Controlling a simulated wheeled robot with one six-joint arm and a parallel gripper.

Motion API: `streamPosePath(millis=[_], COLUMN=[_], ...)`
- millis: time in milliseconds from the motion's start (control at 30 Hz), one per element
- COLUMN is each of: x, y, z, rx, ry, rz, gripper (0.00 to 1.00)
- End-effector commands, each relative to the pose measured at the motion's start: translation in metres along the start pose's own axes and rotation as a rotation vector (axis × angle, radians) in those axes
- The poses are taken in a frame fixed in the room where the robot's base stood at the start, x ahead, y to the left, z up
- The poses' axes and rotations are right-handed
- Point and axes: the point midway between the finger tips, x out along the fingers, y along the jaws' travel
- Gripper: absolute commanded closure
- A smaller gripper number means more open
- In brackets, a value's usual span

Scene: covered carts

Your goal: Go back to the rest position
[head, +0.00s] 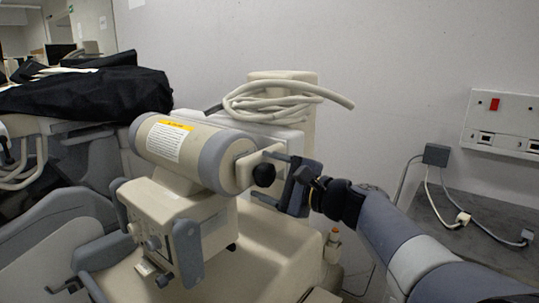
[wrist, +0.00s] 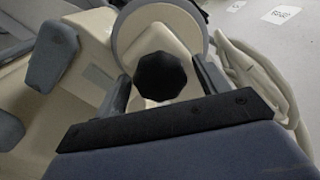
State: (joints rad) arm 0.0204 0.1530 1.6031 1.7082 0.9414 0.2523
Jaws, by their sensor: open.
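My gripper (head: 279,178) is at the right end of a cream and grey cylindrical machine head (head: 185,150), beside a black knob (head: 264,175). In the wrist view the black knob (wrist: 160,75) sits between the two fingers of my gripper (wrist: 162,88), with a finger on each side of it. The jaws are open. Whether either finger touches the knob cannot be told. My arm reaches in from the lower right of the head view.
A coiled cream cable (head: 285,98) lies on top of the cart (head: 270,260) behind the head. A black cover (head: 90,90) lies over equipment at left. A wall socket panel (head: 505,122) and a plugged adapter (head: 436,154) are at right, near my arm.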

Motion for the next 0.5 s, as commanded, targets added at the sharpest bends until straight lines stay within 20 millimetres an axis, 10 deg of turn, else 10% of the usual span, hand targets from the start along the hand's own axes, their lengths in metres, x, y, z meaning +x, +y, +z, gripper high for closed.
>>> streamPosePath(millis=[500], x=[-0.0006], y=[-0.0002], z=[0.0], rx=[-0.495], ry=[0.0], rz=[0.0], gripper=[0.31])
